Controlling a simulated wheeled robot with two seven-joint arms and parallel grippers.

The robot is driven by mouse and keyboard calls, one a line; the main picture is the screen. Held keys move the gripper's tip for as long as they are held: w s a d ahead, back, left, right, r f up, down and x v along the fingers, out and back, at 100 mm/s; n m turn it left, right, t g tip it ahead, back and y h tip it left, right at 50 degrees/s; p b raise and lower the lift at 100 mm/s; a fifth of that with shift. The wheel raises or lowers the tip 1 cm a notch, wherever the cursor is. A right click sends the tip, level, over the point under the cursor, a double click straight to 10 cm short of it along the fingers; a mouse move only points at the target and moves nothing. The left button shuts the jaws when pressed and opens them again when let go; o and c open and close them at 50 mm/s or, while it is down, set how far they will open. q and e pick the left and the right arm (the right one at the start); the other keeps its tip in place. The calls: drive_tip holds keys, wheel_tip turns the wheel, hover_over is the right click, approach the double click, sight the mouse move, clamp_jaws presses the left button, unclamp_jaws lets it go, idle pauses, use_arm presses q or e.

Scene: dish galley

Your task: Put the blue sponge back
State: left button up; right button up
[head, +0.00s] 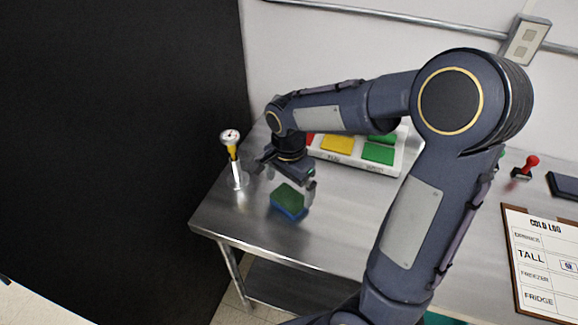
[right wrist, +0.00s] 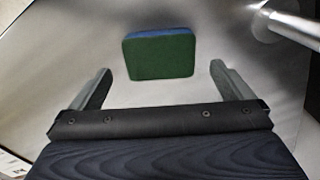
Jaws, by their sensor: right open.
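The blue sponge (head: 288,201), blue below with a green top face, lies on the steel table near its front left edge. In the right wrist view the sponge (right wrist: 160,56) shows ahead of and between my fingertips, with a gap on each side. My right gripper (head: 284,179) is open and empty, just above and behind the sponge. A white tray (head: 398,162) with red, yellow and green pieces stands at the back, partly hidden by my right arm. Its labels are too small to read. My left gripper is out of view.
A thermometer-like gauge (head: 231,138) on a stand rises left of the gripper. A red-handled stamp (head: 527,166) and a clipboard (head: 511,240) lie at right. The table (head: 260,238) is bare in front of the sponge.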

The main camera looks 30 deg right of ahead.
sight(289, 198)
wheel_tip(289, 198, up, 7)
drive_tip(key=s+a+n+t+y, duration=0.2)
drive_tip(key=s+n, duration=0.4)
drive_tip(key=s, duration=0.2)
drive_tip(key=s+a+n+t+y, duration=0.1)
drive_tip(key=s+a+n+t, duration=0.1)
drive_tip(key=s+n, duration=0.4)
drive_tip(key=shift+s+r+n+t+y, duration=0.2)
drive_tip(key=shift+s+n+t+y, duration=0.2)
drive_tip(key=shift+s+t, duration=0.75)
drive_tip(key=shift+s+g, duration=0.35)
